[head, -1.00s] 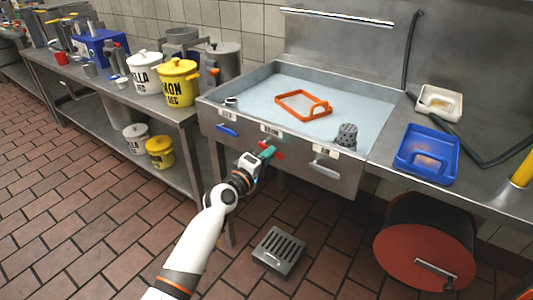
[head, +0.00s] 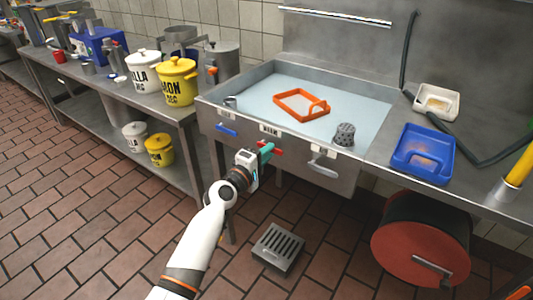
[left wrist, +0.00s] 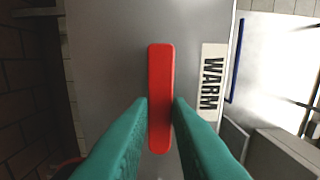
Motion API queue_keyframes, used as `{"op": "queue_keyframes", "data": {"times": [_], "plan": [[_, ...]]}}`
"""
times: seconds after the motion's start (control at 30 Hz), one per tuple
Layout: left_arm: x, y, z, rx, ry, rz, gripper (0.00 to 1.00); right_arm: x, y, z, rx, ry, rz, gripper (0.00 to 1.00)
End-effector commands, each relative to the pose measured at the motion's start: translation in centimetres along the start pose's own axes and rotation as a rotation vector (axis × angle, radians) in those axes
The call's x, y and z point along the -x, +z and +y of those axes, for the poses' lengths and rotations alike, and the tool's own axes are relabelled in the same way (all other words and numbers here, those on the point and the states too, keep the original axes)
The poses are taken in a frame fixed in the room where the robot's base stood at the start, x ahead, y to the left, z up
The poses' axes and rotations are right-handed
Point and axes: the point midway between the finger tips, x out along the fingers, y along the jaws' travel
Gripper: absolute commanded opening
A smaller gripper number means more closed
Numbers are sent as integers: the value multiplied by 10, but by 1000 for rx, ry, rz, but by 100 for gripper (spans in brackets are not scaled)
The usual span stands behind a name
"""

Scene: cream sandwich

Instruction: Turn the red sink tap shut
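The red sink tap (head: 277,151) is a flat bar handle on the sink's front panel, below a label. In the left wrist view the red handle (left wrist: 160,85) lies parallel to the label reading WARM (left wrist: 210,77). My left gripper (head: 265,150) is at the handle, and its teal fingers (left wrist: 160,108) stand on either side of it. Their tips appear to touch both of its edges, so it looks shut on the handle. The fingers hide part of the handle in the head view. My right gripper is not in view.
The sink basin (head: 250,90) holds water, an orange frame (head: 302,104) and a grey strainer (head: 344,134). A blue handle (head: 226,130) and a grey handle (head: 323,168) flank the red one. A floor grate (head: 278,246) and a red drum (head: 420,240) are below.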

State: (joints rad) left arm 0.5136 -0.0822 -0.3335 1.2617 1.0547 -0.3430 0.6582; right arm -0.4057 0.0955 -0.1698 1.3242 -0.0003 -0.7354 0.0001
Motion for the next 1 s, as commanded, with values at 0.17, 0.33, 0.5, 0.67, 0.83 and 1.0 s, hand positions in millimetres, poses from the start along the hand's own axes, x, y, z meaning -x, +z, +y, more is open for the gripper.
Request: {"op": "queue_keyframes", "data": {"times": [0.17,0.33,0.5,0.67,0.83,1.0], "plan": [[0,0,0,-1,1,0,38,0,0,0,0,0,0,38],[0,0,0,-2,0,0,38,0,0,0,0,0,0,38],[7,0,0,-2,0,-1,38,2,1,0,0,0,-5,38],[30,1,-1,-3,2,-3,38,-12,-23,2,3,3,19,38],[68,0,0,-3,2,-2,38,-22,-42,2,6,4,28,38],[99,0,0,-2,3,-1,38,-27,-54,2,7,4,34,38]]}}
